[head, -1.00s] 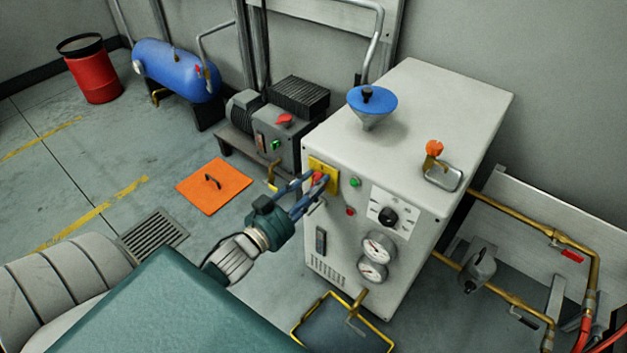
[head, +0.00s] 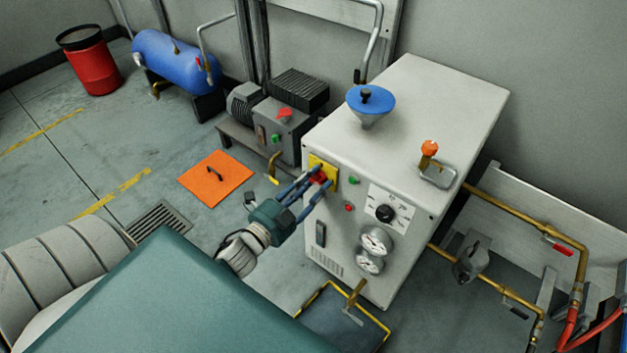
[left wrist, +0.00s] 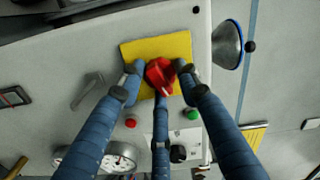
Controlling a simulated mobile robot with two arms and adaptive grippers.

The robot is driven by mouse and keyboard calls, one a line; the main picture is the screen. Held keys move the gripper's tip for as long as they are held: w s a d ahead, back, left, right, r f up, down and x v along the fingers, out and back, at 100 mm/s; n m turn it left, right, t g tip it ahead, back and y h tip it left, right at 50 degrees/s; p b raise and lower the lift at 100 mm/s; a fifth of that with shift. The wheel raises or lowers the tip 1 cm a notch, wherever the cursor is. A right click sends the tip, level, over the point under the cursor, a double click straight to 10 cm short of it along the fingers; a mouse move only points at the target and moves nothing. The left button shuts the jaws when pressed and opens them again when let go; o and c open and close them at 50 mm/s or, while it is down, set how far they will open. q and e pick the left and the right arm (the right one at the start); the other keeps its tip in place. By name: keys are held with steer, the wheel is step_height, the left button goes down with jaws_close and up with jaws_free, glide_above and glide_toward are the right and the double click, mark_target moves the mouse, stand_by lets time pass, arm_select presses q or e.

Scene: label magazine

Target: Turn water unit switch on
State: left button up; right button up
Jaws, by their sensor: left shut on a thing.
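The water unit is a white cabinet (head: 405,110) in the middle of the head view. A red rotary switch (head: 318,179) sits on a yellow plate (head: 326,165) near the top left of its front. My left gripper (head: 322,177) has its blue fingers at the switch and is shut on it. In the left wrist view the red knob (left wrist: 160,73) sits between the fingertips, in front of the yellow plate (left wrist: 178,45), with a dark mark on its face. The fingers partly hide the knob in the head view. My right gripper is not in view.
A green button (head: 354,180), a red button (head: 348,207), a black dial (head: 385,213) and gauges (head: 375,240) sit beside the switch. A blue funnel (head: 371,100) stands on top. A grey motor unit (head: 285,128) is behind left; brass pipes (head: 510,215) run at right.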

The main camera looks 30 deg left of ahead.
arm_select(q)
steer(key=shift+w+d+r+m, duration=0.1)
steer(key=shift+r+m, duration=0.25)
steer(key=shift+m, duration=0.45)
steer(key=shift+f+m, duration=0.1)
steer(key=shift+m, duration=1.1)
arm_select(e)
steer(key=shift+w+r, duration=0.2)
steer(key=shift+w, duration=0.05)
arm_select(q)
steer(key=shift+d, duration=0.1)
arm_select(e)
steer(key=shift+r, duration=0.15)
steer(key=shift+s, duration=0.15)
arm_select(q)
steer(key=o, duration=1.1)
steer(key=shift+o, duration=0.3)
steer(key=shift+d+f, duration=0.1)
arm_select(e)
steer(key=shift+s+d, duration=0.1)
